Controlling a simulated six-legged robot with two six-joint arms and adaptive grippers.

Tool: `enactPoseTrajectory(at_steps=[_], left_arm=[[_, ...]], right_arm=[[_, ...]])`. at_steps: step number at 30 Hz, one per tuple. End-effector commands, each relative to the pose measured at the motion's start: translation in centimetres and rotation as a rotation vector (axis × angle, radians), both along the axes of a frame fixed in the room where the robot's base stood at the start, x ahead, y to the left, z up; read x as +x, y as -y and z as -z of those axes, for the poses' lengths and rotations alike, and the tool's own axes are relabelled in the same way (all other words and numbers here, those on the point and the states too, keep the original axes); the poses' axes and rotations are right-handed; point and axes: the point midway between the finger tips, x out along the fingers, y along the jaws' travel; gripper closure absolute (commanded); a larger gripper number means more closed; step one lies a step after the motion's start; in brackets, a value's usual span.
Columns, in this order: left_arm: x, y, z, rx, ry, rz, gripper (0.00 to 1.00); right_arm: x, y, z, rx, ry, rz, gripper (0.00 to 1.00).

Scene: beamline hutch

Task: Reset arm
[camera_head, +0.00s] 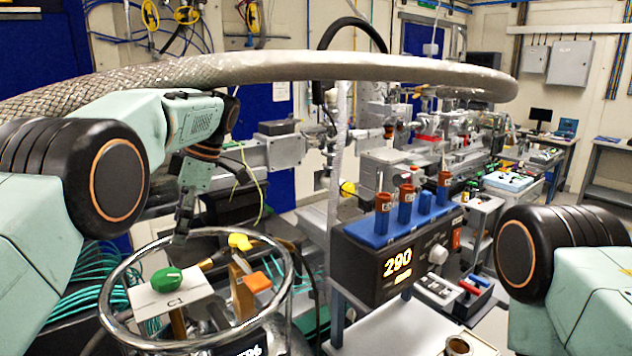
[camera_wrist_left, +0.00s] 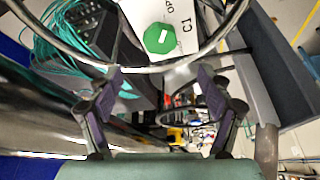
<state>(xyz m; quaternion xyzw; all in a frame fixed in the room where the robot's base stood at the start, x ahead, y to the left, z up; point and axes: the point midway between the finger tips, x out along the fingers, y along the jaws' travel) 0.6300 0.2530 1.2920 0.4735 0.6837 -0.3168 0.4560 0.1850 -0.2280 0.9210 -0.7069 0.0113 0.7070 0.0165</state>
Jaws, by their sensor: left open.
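My left arm comes in from the left in the head view. Its gripper (camera_head: 182,232) points down above the far left part of a round metal ring (camera_head: 108,290). In the left wrist view the two fingers of my left gripper (camera_wrist_left: 160,82) stand wide apart with nothing between them. A green knob (camera_head: 166,279) on a white plate marked C1 (camera_head: 180,302) is nearest, inside the ring and apart from the fingers; the knob also shows in the left wrist view (camera_wrist_left: 158,38). My right arm shows only a joint at the right edge; its gripper is out of view.
A yellow cap (camera_head: 240,242) and an orange cap (camera_head: 257,282) are inside the ring. A black box reading 290 (camera_head: 372,266) carries a blue rack (camera_head: 380,236) with red-brown holders. A thick braided hose (camera_head: 330,66) crosses above my left arm. Teal cables (camera_head: 95,282) lie left.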

Motion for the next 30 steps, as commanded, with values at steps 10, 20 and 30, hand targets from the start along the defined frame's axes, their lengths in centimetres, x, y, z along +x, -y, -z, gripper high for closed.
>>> enactPoseTrajectory(at_steps=[10,20,30], left_arm=[[0.0,0.3,-0.7,0.000,-0.002,-0.001,0.21],[-0.4,-0.8,2.0,0.000,-0.002,-0.001,0.21],[-1.1,-2.8,7.0,0.000,-0.003,-0.001,0.21]], right_arm=[[0.0,0.0,0.0,0.000,0.000,0.000,0.60],[0.0,0.0,0.0,0.000,0.000,0.000,0.60],[0.0,0.0,0.0,0.000,0.000,0.000,0.60]])
